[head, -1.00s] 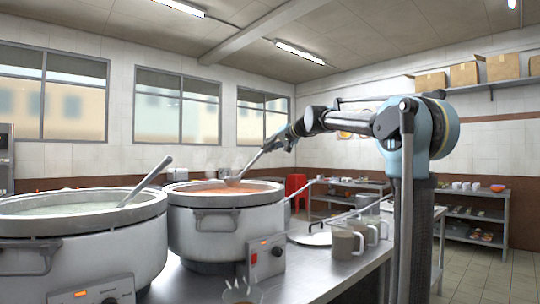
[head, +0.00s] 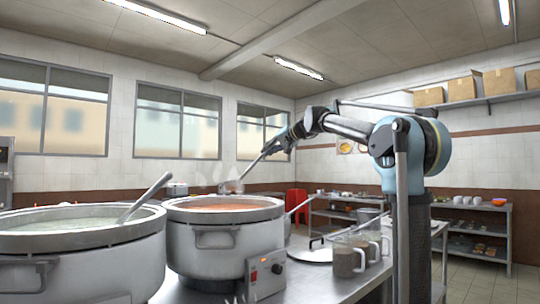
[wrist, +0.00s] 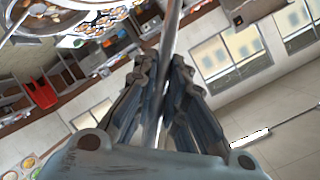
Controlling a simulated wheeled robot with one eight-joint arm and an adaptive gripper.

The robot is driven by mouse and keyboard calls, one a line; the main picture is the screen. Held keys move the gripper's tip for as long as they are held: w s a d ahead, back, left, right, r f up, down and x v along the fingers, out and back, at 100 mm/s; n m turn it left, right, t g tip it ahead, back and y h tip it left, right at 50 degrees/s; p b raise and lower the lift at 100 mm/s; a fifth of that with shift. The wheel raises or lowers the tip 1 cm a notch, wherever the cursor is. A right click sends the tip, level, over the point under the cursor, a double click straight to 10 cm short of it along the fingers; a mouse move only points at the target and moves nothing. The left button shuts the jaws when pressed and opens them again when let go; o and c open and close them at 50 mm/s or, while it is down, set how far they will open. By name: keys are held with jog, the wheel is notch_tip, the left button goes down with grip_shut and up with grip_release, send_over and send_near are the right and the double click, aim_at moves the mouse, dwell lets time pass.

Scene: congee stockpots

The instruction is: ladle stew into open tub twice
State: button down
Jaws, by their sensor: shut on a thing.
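My gripper (head: 285,142) is shut on the handle of a metal ladle (head: 258,162), above the right stockpot (head: 224,245). The handle slants down to the left, and the ladle bowl (head: 231,187) hangs just above the orange-red stew (head: 222,203). What the bowl holds is too small to tell. In the wrist view the ladle handle (wrist: 171,40) runs between the two fingers (wrist: 163,85). Clear handled tubs (head: 350,258) with brownish contents or walls stand on the counter right of the pot. I cannot tell which tub is open.
A left stockpot (head: 75,265) holds pale green-white congee with another ladle (head: 146,197) leaning in it. Shelving (head: 340,212) and a red stool (head: 296,199) stand farther back.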

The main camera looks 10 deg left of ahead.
jog(key=shift+m+y, duration=0.7)
jog(key=shift+s+d, duration=0.1)
